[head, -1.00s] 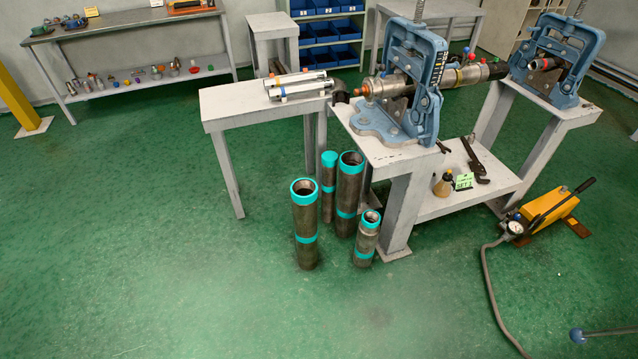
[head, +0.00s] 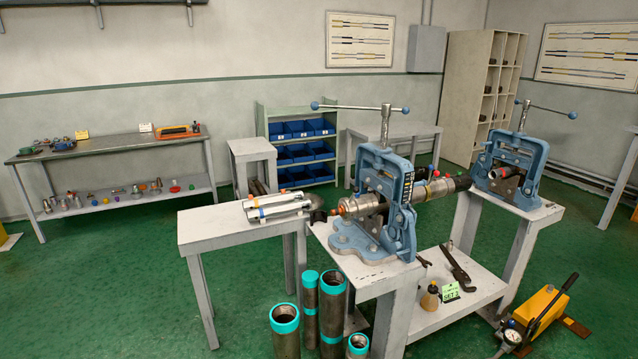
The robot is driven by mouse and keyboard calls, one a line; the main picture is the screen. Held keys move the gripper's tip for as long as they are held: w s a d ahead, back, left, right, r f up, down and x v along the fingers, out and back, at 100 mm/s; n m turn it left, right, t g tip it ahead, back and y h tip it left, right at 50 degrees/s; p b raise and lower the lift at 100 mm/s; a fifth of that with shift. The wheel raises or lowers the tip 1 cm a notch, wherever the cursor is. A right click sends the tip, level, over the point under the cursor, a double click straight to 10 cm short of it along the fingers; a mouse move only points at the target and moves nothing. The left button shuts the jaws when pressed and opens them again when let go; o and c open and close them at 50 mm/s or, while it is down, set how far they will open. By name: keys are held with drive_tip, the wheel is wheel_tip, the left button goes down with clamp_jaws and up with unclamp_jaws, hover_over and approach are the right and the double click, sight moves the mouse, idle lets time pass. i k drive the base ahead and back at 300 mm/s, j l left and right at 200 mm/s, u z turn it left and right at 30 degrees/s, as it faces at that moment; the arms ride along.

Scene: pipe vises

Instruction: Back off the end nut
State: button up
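A metal tool string (head: 372,203) lies level through the near blue pipe vise (head: 402,222) and runs toward the far blue vise (head: 513,160). Its left end, with an orange-brown tip (head: 342,211), sticks out of the near vise; I cannot tell which part is the end nut. A dark pipe wrench (head: 457,266) lies on the lower shelf of the vise bench. My gripper is not in view.
A grey side table (head: 215,231) with tubes on it adjoins the vise bench (head: 372,279). Several teal-banded pipes (head: 332,305) stand on the floor before it. A yellow hand pump (head: 543,312) sits at the lower right. Green floor at the left is open.

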sight(348, 202)
drive_tip(key=i+j+z, duration=0.2)
drive_tip(key=i+j, duration=0.35)
drive_tip(key=i, duration=0.3)
drive_tip(key=i+j+z, duration=0.2)
drive_tip(key=i+j, duration=0.5)
drive_tip(key=i, duration=0.1)
